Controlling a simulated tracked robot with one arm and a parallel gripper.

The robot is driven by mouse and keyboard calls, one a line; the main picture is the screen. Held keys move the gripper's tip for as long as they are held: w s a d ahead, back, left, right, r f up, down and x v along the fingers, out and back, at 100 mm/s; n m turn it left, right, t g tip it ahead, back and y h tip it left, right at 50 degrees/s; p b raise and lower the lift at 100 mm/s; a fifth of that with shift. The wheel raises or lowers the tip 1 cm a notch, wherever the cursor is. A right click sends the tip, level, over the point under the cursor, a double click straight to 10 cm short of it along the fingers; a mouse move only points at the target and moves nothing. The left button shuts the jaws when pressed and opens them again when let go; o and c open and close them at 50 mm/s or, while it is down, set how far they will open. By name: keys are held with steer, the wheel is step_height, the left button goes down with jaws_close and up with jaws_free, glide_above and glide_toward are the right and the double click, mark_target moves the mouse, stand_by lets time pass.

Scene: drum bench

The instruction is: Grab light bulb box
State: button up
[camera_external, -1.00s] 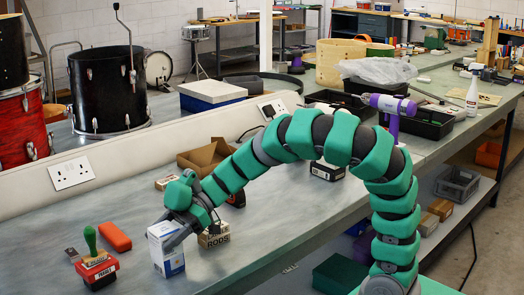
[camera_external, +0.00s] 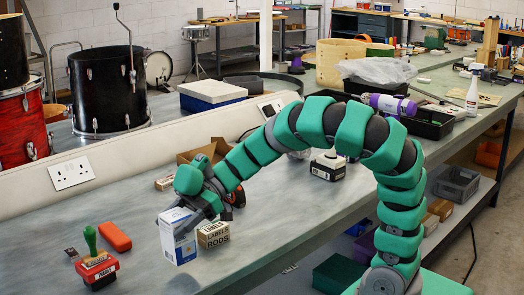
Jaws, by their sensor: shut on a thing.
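The light bulb box (camera_external: 177,240) is a white and blue upright carton at the front left of the grey bench. My gripper (camera_external: 178,214) reaches down over its top from the upper right and is shut on it. The box looks slightly tilted and seems a little above the bench top. The dark gripper fingers cover part of its upper right side.
A labelled rods box (camera_external: 213,235) stands close to the right. A green-handled red stamp (camera_external: 97,265) and an orange case (camera_external: 115,237) lie to the left. An open cardboard box (camera_external: 204,152) is behind my arm. Bare bench lies in front of the wall sockets (camera_external: 72,174).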

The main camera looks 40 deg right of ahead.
steer(key=s+d+r+b, duration=0.1)
steer(key=s+d, duration=0.8)
steer(key=shift+s+r, duration=0.15)
steer(key=shift+s, duration=0.05)
